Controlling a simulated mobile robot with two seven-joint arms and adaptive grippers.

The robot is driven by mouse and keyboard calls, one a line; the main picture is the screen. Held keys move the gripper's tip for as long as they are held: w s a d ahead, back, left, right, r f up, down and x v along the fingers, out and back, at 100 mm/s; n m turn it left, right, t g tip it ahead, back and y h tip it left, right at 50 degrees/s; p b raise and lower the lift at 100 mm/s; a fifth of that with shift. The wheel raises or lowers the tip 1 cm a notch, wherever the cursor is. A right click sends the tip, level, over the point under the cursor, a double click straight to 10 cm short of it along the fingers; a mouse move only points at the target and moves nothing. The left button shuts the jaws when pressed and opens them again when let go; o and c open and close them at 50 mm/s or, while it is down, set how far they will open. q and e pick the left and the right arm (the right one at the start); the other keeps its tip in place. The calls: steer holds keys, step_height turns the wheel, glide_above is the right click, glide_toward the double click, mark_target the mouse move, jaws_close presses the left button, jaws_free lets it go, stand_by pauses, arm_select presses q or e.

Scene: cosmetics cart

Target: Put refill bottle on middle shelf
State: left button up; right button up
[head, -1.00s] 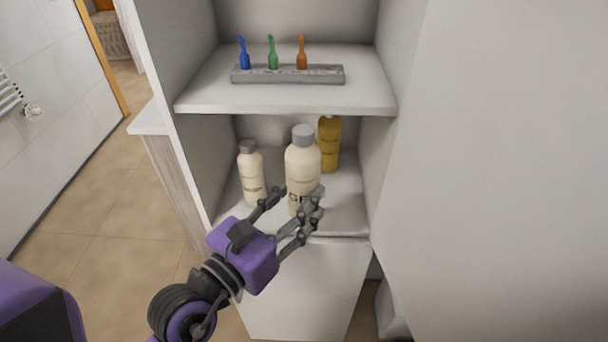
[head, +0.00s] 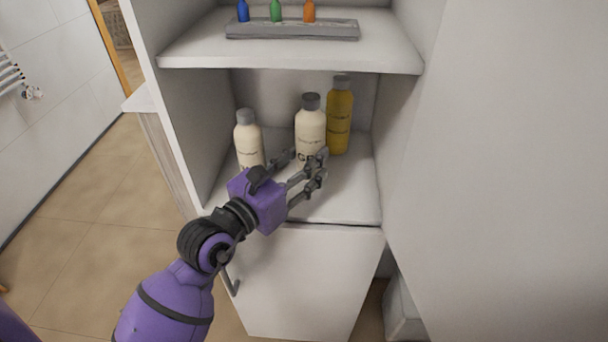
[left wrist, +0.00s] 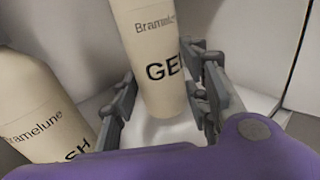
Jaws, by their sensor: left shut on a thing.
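The refill bottle (head: 311,128) is cream with a grey cap and stands upright in the lower open compartment of the cabinet. In the left wrist view the bottle (left wrist: 150,45) shows the letters "GE" between my fingers. My left gripper (head: 306,162) reaches in from the front and is shut on its lower part. The middle shelf (head: 345,200) lies beneath it. The fingers hide the bottle's base in the head view, so I cannot tell whether it touches the shelf. My right gripper is not in view.
A second cream bottle (head: 248,140) stands left of the held one. A yellow bottle (head: 340,118) stands behind it at right. The upper shelf (head: 290,58) carries a grey holder (head: 292,30) with blue, green and orange items. The shelf's front right is bare.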

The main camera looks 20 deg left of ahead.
arm_select(q)
steer(key=f, duration=0.2)
steer(key=shift+w+a+f, duration=0.1)
steer(key=shift+w+f, duration=0.25)
steer(key=shift+f, duration=0.05)
steer(key=shift+f+b, duration=0.3)
steer(key=shift+f, duration=0.15)
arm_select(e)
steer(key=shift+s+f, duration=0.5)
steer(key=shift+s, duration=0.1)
arm_select(q)
steer(key=shift+f, duration=0.2)
steer(key=o, duration=1.4)
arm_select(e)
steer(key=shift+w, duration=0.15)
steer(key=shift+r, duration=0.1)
